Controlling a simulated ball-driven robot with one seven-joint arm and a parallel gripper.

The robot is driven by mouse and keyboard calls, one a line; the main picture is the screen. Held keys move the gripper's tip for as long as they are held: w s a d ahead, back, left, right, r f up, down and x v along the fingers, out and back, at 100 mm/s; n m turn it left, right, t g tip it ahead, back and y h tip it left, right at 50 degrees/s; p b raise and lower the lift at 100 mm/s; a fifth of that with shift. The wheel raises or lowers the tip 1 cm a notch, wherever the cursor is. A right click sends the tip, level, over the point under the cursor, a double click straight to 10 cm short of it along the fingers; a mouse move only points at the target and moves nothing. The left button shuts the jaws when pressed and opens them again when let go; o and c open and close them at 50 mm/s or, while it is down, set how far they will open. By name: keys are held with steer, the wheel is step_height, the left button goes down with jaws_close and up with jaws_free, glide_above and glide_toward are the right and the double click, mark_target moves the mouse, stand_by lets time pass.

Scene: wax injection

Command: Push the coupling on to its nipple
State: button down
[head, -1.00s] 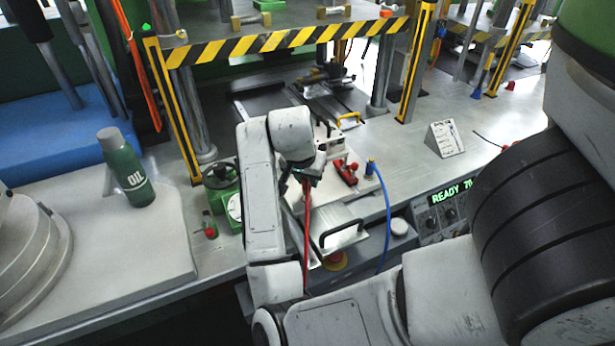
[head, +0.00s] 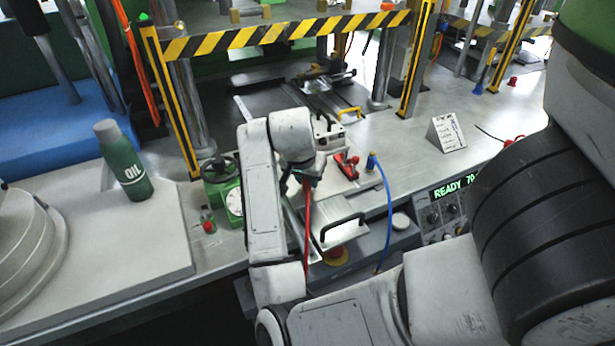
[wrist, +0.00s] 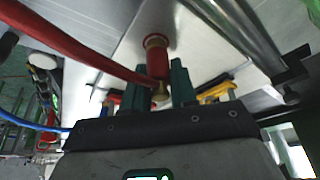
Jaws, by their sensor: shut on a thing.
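In the wrist view my gripper (wrist: 160,84) is shut on the coupling (wrist: 157,62), a red sleeve with brass-coloured ends between the two dark green fingers. The red hose (wrist: 75,48) runs from its near end toward the upper left. The far brass end points at a pale metal face and appears close to it or against it. The nipple is not clearly visible, so I cannot tell how far the coupling is on. In the head view my arm hides most of the gripper (head: 315,178) and the coupling; the red hose (head: 306,235) hangs below.
A red toggle clamp (head: 347,166) and a blue hose (head: 387,215) are just right of my gripper. A plate with a black handle (head: 343,230) is in front. A green valve (head: 219,175) stands left. The striped press guard (head: 285,33) is behind.

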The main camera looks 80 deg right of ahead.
steer(key=c, duration=0.8)
jaws_free()
steer(key=v, duration=1)
steer(key=shift+r, duration=0.35)
steer(key=shift+a, duration=0.1)
